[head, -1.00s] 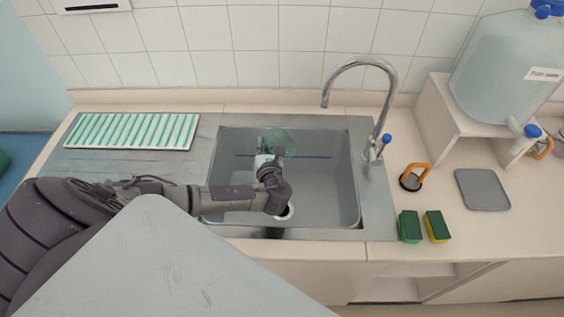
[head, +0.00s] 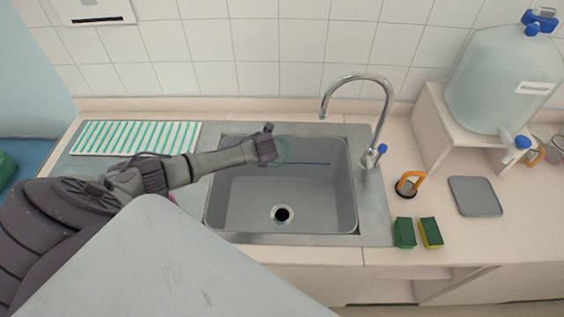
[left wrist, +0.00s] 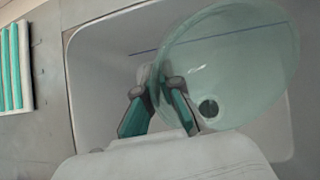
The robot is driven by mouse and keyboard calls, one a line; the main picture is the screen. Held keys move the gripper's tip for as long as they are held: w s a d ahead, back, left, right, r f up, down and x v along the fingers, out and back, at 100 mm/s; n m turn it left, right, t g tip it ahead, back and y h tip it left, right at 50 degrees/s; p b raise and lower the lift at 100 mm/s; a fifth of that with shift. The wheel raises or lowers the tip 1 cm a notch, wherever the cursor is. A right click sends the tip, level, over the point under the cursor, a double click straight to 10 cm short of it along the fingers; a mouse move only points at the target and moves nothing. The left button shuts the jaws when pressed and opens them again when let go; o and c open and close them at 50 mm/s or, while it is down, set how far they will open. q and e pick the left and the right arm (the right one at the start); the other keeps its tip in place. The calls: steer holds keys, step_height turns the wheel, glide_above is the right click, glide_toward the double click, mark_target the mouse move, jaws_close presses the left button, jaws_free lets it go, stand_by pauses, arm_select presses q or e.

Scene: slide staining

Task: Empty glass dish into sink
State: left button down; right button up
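The glass dish (left wrist: 232,62) is round, clear and pale green in the left wrist view. My left gripper (left wrist: 160,92) is shut on its rim, and the drain hole shows through the glass. In the head view the dish (head: 281,149) is a faint green shape over the back left part of the sink, partly behind my wrist; my left fingers are hidden there. I cannot tell whether any liquid is in it. The grey sink (head: 315,205) has an open drain, and its visible floor is bare. My right gripper is not in view.
A chrome tap (head: 388,105) arches at the sink's right back. A striped green-and-white rack (head: 135,138) lies on the left drainboard. Two sponges (head: 404,232), an orange-handled item (head: 410,184), a grey mat (head: 475,196) and a water carboy (head: 500,95) are on the right.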

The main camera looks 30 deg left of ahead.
arm_select(q)
steer(key=shift+w+a+f, duration=0.15)
steer(key=shift+w+a, duration=0.1)
steer(key=shift+w+a+f+g+h+b, duration=0.35)
steer(key=shift+a+f+g+h+b, duration=0.1)
steer(key=shift+g+h, duration=0.2)
steer(key=w+a+r+g+h+b, duration=0.1)
steer(key=h+b, duration=0.1)
steer(key=b, duration=0.2)
steer(key=w+a+r+g+h+b, duration=0.1)
steer(key=a+g+h+b, duration=0.1)
steer(key=b, duration=0.3)
steer(key=shift+w+r+g, duration=0.25)
steer(key=shift+w+r, duration=0.05)
steer(key=shift+r, duration=0.05)
steer(key=shift+d, duration=0.1)
